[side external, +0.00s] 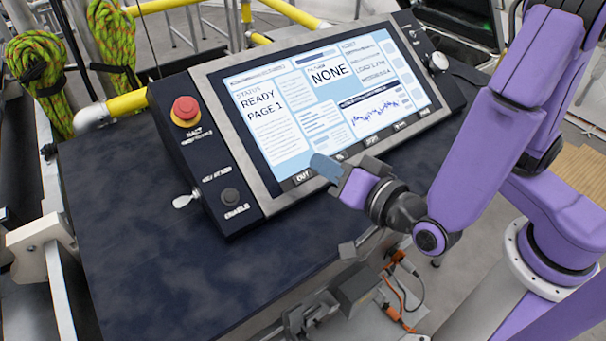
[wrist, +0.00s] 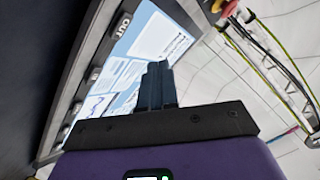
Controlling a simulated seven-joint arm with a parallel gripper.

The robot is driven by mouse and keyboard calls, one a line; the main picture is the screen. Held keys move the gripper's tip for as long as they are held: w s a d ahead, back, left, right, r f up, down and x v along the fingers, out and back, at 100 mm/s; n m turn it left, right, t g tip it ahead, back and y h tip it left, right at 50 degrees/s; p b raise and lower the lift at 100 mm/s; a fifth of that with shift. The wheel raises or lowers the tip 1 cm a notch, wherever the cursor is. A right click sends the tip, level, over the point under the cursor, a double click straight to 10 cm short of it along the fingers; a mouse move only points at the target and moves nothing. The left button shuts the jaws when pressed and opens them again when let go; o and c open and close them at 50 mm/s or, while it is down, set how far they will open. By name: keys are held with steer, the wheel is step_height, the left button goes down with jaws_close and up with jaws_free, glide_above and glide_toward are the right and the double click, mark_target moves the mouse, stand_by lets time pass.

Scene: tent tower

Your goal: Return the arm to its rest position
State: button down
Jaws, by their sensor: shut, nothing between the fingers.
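My gripper (side external: 325,167) is in front of the lower edge of a control panel (side external: 228,158) in the side external view. Its fingers point up and left toward the screen, near the "OUT" label. In the wrist view the fingers (wrist: 157,85) are together with nothing between them. They overlap the screen (wrist: 128,75) in that view; I cannot tell whether they touch the panel. My purple arm comes in from the right and is bent at the wrist.
Yellow rails (side external: 126,103) and coiled green ropes (side external: 38,85) are behind. Orange cables (side external: 392,290) hang below.

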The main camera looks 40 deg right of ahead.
steer(key=shift+r, duration=0.1)
stand_by(0.3)
steer(key=s+a+f+n+g+y, duration=0.1)
steer(key=s+a+n+g+y, duration=0.2)
steer(key=s+n+g+y, duration=0.65)
steer(key=s+d+n+g+h, duration=0.3)
steer(key=d+n+h, duration=0.2)
steer(key=d, duration=0.6)
steer(key=s+d+n+g+h, duration=0.3)
steer(key=d+n+h, duration=0.2)
steer(key=d, duration=0.6)
steer(key=shift+r+n, duration=0.35)
steer(key=shift+r, duration=0.05)
steer(key=c, duration=1.8)
jaws_free()
steer(key=shift+s+a+g, duration=0.1)
steer(key=shift+g, duration=0.15)
